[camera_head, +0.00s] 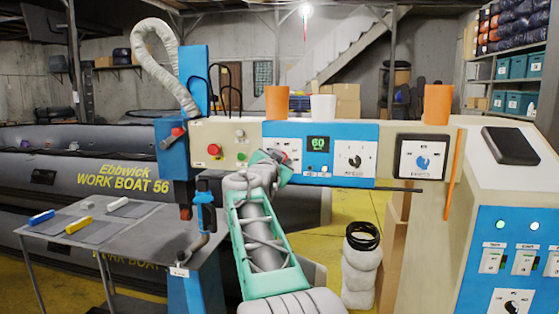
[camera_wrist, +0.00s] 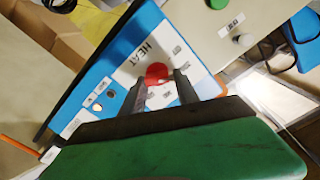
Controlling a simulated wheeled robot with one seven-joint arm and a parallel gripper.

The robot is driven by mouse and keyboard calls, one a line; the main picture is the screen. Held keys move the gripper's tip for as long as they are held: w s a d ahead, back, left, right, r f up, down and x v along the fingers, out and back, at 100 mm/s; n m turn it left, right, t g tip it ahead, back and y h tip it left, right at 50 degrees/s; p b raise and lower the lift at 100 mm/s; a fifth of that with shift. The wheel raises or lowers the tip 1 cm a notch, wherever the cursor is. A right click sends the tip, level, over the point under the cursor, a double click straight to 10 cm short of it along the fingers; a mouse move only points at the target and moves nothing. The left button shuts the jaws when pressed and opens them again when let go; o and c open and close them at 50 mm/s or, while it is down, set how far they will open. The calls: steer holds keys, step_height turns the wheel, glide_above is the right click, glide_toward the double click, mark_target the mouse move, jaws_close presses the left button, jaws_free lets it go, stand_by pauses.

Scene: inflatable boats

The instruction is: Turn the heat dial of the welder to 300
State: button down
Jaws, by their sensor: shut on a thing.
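The welder's blue front panel (camera_head: 320,133) is in the middle of the head view, with a green-lit display (camera_head: 317,144) reading 60. The red heat dial (camera_wrist: 157,72) sits on a white plate marked HEAT in the wrist view. My gripper (camera_wrist: 159,84) has one finger on each side of this dial and is shut on it. In the head view my gripper (camera_head: 277,160) is at the left part of the blue panel and hides most of the dial. The scale numbers and the dial's pointer are too small to read.
A black dial (camera_head: 355,161) and a blue dial (camera_head: 422,161) lie to the right on the panel row. A red button (camera_head: 214,150) and a green button (camera_head: 240,156) lie left. Orange (camera_head: 277,103) and white cups (camera_head: 323,107) stand on top. A grey boat (camera_head: 75,165) lies behind.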

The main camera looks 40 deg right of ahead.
steer(key=c, duration=0.9)
jaws_free()
steer(key=b+v, duration=0.2)
steer(key=v, duration=0.5)
steer(key=shift+s+a, duration=0.15)
steer(key=shift+a, duration=0.2)
